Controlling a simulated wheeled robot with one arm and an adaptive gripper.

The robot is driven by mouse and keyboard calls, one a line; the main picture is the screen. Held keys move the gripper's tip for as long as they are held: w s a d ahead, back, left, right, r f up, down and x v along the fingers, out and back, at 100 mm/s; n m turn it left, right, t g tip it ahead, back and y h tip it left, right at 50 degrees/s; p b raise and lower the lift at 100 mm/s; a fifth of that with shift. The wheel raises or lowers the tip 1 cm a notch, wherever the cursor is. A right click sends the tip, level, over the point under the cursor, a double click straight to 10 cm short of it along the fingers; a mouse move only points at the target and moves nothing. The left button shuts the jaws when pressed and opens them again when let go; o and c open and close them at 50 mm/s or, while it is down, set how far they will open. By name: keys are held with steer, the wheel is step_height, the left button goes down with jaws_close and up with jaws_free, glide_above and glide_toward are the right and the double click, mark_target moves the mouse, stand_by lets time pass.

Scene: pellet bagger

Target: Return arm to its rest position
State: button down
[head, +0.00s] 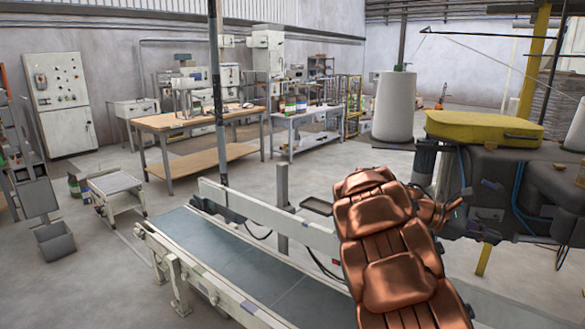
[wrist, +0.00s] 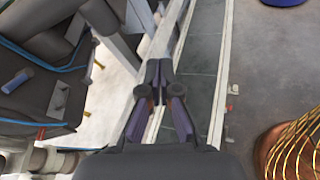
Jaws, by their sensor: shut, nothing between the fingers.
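My gripper (wrist: 159,80) shows in the wrist view with its two dark, purplish fingers together and nothing between them. It is over one long pale side rail of the conveyor belt (wrist: 203,55); its height above the rail I cannot tell. In the head view my copper-coloured arm rises at the lower right, in front of the conveyor belt (head: 235,258). The gripper itself cannot be made out there.
A dark machine (head: 535,195) with a yellow top (head: 485,128) stands close to the right of my arm. A dark post (head: 217,95) rises behind the conveyor. Workbenches (head: 200,122) stand further back.

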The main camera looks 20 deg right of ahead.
steer(key=s+a+f+m+t+y, duration=0.2)
steer(key=s+a+f+y, duration=0.2)
steer(key=a, duration=1.1)
steer(key=s+a+f+m+t+y, duration=0.2)
steer(key=s+a+f+y, duration=0.2)
steer(key=a, duration=1.2)
steer(key=s+a+f+m+t+y, duration=0.2)
steer(key=s+a+f, duration=0.3)
steer(key=a, duration=1.1)
steer(key=s+t+y, duration=0.1)
steer(key=s, duration=0.2)
steer(key=shift+a+m+y, duration=0.15)
steer(key=shift+m+y, duration=0.25)
